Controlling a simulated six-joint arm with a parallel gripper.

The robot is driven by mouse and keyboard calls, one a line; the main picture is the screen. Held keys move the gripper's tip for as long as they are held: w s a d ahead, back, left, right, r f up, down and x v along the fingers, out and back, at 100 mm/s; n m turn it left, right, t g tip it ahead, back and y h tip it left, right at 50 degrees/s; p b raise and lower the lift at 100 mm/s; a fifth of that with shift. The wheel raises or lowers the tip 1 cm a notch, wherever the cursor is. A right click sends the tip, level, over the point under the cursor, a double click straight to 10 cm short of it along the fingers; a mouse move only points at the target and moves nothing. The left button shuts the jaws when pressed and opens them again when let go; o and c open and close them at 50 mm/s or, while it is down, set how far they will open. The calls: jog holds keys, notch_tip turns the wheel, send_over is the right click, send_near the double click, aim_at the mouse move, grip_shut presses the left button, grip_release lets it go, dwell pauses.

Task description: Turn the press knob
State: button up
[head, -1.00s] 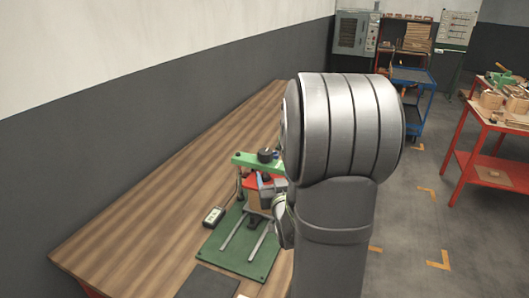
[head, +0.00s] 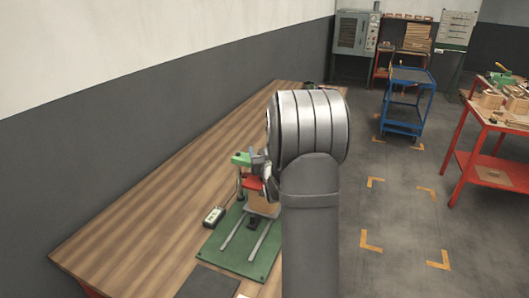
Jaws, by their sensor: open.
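The press stands on the wooden bench in the head view. It has a green base plate (head: 234,258) with two rails, a green top beam (head: 240,159) and a red plate (head: 251,182) below the beam. A tan block (head: 259,200) sits under the red plate. The black press knob is hidden behind my gripper and arm. My gripper (head: 258,164) is at the right end of the visible beam, about at the height of its top. It is open, but its fingertips are small and partly covered, so I cannot tell whether they touch the knob.
A small boxed meter (head: 214,216) lies left of the base plate. A dark mat (head: 208,283) lies at the bench's near edge. The wooden bench (head: 150,217) is clear to the left. A blue cart (head: 404,104) and a red table (head: 490,150) stand on the floor at right.

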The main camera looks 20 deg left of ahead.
jog(key=c, duration=1)
jog(key=shift+s+a+r+n+g+y, duration=0.1)
jog(key=shift+a+n+g+y, duration=0.05)
jog(key=shift+n+g+y, duration=1.8)
jog(key=shift+s+a+n+g+y, duration=0.1)
jog(key=shift+n+g+y, duration=0.25)
jog(key=shift+g+y, duration=0.25)
